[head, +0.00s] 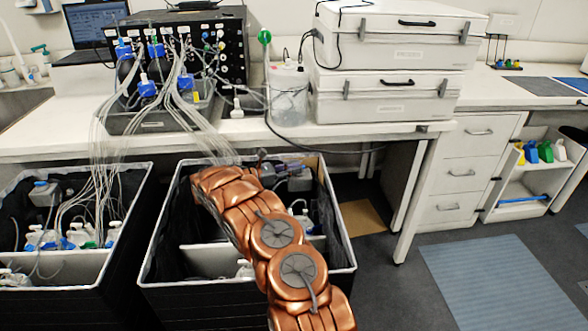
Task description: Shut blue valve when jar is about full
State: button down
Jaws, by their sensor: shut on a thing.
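My gripper (290,170) is at the end of my copper-coloured arm, over the right-hand black bin, near its back rim. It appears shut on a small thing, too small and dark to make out. A translucent jar (290,98) stands on the bench behind it, beside white cases; its fill level is not clear. Several blue fittings sit on bottles at the back left of the bench, one of them a blue cap (147,88). I cannot tell which blue part is the valve.
The right black bin (215,291) and left black bin (65,300) hold bottles and tubing. Many clear tubes hang from the bench rack (205,50) into the bins. White cases (385,97) stand on the bench (40,147). Floor at the right is open, with a blue-grey mat (505,280).

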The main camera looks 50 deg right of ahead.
jog(key=shift+s, duration=0.1)
jog(key=c, duration=1.2)
grip_release()
jog(key=shift+o, duration=0.2)
jog(key=v, duration=0.8)
